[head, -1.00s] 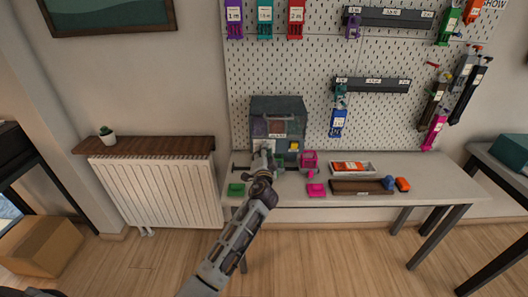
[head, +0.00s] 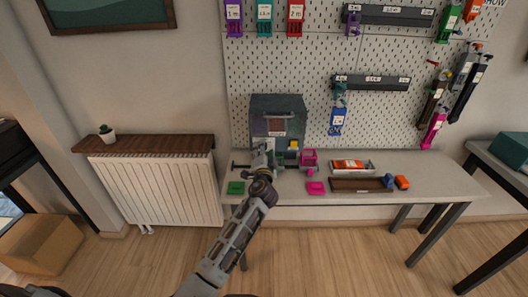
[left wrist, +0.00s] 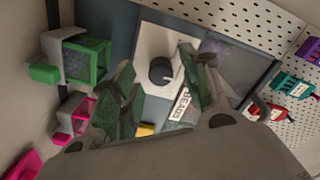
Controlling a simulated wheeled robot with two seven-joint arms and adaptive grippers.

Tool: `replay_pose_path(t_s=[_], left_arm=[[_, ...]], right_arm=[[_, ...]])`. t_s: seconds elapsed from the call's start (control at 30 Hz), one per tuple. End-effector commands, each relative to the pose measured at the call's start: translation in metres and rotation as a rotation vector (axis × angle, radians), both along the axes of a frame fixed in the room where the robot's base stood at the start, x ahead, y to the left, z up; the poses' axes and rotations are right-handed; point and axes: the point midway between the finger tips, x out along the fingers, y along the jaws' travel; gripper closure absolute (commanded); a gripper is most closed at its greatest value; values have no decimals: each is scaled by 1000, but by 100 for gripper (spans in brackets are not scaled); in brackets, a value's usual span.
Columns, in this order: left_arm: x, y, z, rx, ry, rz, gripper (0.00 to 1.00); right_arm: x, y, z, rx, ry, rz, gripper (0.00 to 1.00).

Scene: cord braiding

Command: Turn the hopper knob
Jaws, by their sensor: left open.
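The hopper (head: 277,103) is a dark grey box standing at the back of the table against the pegboard. In the left wrist view, the round dark knob (left wrist: 160,71) sits on a pale plate of its front. My left gripper (head: 264,152) is in front of the hopper's lower part and hides the knob in the head view. In the left wrist view, my left gripper (left wrist: 166,92) is open, its green-padded fingers spread. The knob shows in the gap between them, farther out; contact is not visible. My right gripper is not in view.
A pink holder (head: 309,157) stands right of the hopper. A green block (head: 236,188) and a pink block (head: 316,188) lie near the front edge. A tray (head: 369,173), a brown board (head: 352,186) and an orange block (head: 402,183) are farther right. A green holder (left wrist: 90,58) shows beside the hopper.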

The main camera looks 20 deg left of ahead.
Motion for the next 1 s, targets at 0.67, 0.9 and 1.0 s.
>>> replay_pose_path(t_s=[0.67, 0.9, 1.0], left_arm=[[-37, -10, -1, 0, 1, -1, 54], [-60, -17, -1, 0, 2, -1, 54], [-69, -20, -1, -1, 1, -1, 54]], right_arm=[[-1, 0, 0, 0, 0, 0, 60], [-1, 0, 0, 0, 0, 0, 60], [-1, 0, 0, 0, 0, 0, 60]])
